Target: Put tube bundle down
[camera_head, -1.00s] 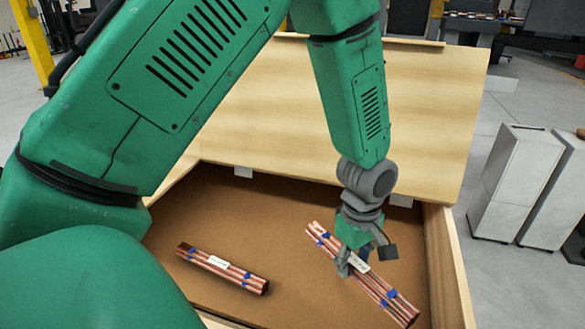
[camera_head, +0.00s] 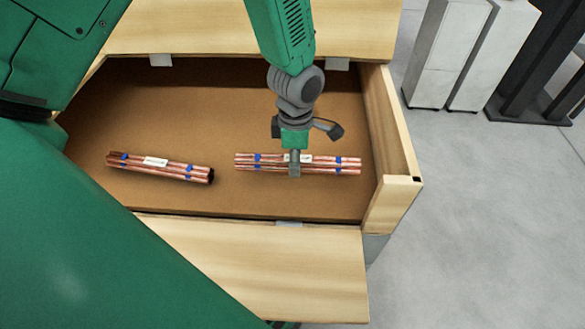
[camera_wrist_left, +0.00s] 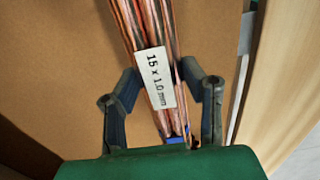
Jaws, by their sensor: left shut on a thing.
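My left gripper (camera_head: 294,168) is shut on a copper tube bundle (camera_head: 335,165) near its middle, in the right half of the wooden crate. The bundle has blue bands and a white label, and it lies nearly level across the head view. I cannot tell whether it touches the crate floor. In the left wrist view the bundle (camera_wrist_left: 150,28) runs between the two fingers (camera_wrist_left: 161,105), with its label reading 15 x 1.0 mm. A second tube bundle (camera_head: 135,163) lies on the crate floor to the left, apart from the held one. My right gripper is not in view.
The open crate (camera_head: 395,125) has a brown floor, a raised right wall and a front panel (camera_head: 270,265) folded down. Free floor lies behind the bundles. Grey cabinets (camera_head: 445,55) stand beyond the crate at the right.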

